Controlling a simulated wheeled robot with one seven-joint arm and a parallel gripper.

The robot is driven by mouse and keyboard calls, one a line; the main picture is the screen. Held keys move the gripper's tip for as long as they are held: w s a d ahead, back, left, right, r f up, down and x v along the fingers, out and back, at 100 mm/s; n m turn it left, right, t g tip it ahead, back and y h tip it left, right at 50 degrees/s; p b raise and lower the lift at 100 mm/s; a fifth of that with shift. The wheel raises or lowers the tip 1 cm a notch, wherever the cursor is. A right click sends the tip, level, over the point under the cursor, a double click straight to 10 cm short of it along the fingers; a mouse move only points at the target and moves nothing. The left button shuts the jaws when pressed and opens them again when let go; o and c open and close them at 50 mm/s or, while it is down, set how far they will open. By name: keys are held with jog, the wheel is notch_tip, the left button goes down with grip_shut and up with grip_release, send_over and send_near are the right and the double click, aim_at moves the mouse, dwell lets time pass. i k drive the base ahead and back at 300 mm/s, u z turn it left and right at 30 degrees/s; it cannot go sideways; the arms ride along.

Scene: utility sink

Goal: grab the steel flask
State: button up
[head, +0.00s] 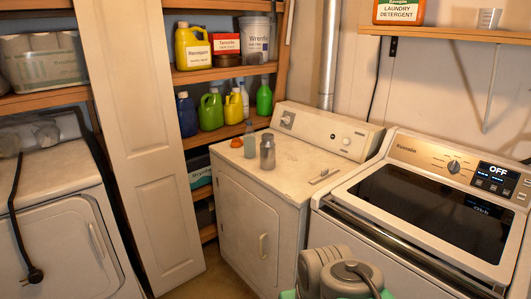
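The steel flask (267,153) looks like a grey metal bottle with a narrower neck. It stands upright on the white top of the small dryer (299,178), near the middle of that top. A clear, pale bottle (249,142) stands close behind it to the left. The flask is in plain view, with nothing in front of it. Grey rounded parts of my own arm show at the bottom of the picture, in front of the machines and well apart from the flask. My gripper's fingers cannot be seen.
A small orange thing (236,143) and a small pale flat tool (325,175) lie on the same top. A washer (405,165) with a dark lid stands to the right. Shelves of bottles (210,112) rise behind; a folding door (146,150) is left.

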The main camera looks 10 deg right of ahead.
aim_at(267, 147)
jog(key=u, duration=0.55)
jog(key=i, duration=2.1)
jog(key=z, duration=0.2)
